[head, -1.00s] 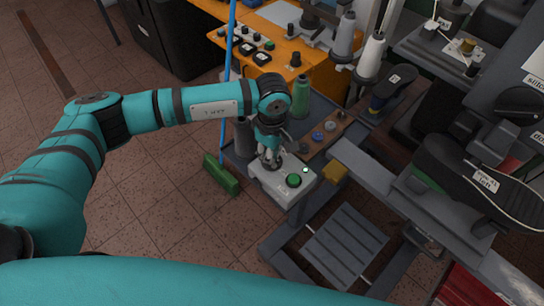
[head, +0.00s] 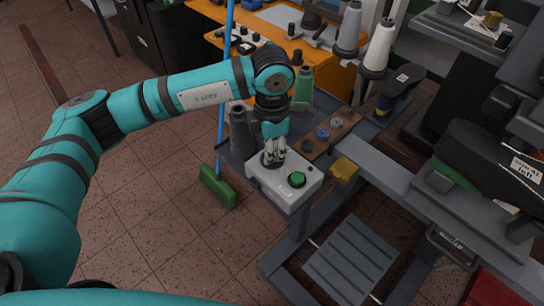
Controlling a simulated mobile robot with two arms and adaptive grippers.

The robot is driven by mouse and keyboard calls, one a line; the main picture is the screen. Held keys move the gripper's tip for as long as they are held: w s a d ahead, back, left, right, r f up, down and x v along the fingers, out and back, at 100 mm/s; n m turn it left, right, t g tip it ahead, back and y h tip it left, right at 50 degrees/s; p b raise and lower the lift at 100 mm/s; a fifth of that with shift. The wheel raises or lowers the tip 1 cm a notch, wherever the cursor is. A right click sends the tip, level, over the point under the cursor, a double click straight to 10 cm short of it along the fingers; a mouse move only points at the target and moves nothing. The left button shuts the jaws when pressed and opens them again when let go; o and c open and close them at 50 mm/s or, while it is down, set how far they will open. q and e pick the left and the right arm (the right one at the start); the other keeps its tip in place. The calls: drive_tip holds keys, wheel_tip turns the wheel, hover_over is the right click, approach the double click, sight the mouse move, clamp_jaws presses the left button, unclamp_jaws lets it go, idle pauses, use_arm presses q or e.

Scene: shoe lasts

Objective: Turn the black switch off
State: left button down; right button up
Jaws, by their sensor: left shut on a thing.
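A white-grey control box (head: 285,188) is fixed at the corner of the grey bench frame. It has a large round green button (head: 297,179) on its top. The black switch (head: 267,160) is on the same top, left of and behind the green button, and is mostly hidden by my gripper. My left gripper (head: 273,158) points down on it with its fingers shut around the switch. How the switch is turned cannot be seen. My right gripper is not in view.
Grey (head: 240,132) and green (head: 303,90) thread cones stand behind the box. A yellow block (head: 344,169) is to its right. A green broom (head: 218,187) with a blue handle stands at its left.

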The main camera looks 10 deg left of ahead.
use_arm(q)
drive_tip(key=n+b, duration=0.2)
drive_tip(key=n, duration=0.1)
drive_tip(key=shift+n+b, duration=0.65)
drive_tip(key=shift+n, duration=0.35)
drive_tip(key=shift+r, duration=0.1)
drive_tip(key=c, duration=1.4)
unclamp_jaws()
wheel_tip(320, 180, up, 12)
drive_tip(key=shift+f, duration=0.1)
